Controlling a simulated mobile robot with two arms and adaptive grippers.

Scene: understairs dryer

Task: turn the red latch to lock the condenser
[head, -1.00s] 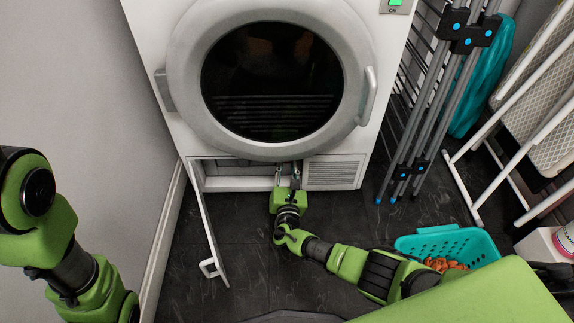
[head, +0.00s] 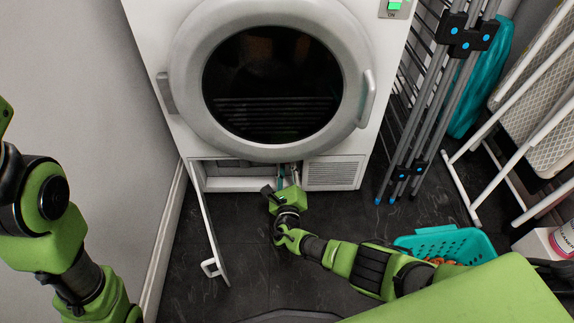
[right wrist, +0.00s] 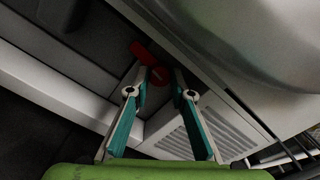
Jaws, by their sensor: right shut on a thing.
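The red latch (right wrist: 143,53) shows in the right wrist view, at the dryer's low compartment, with a round red hub and an arm pointing up and left. My right gripper (right wrist: 160,77) has its two fingers on either side of the hub and is shut on the latch. In the head view the right gripper (head: 289,170) reaches into the open compartment at the dryer's base, and the latch is too small and covered to make out. The condenser (right wrist: 72,60) is a grey panel left of the latch. My left gripper is out of view; only its arm shows at left.
The compartment's white flap (head: 206,225) hangs open to the left of my right arm. A vent grille (head: 333,174) is right of the opening. A teal basket (head: 447,243) and a folded drying rack (head: 440,110) stand at right.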

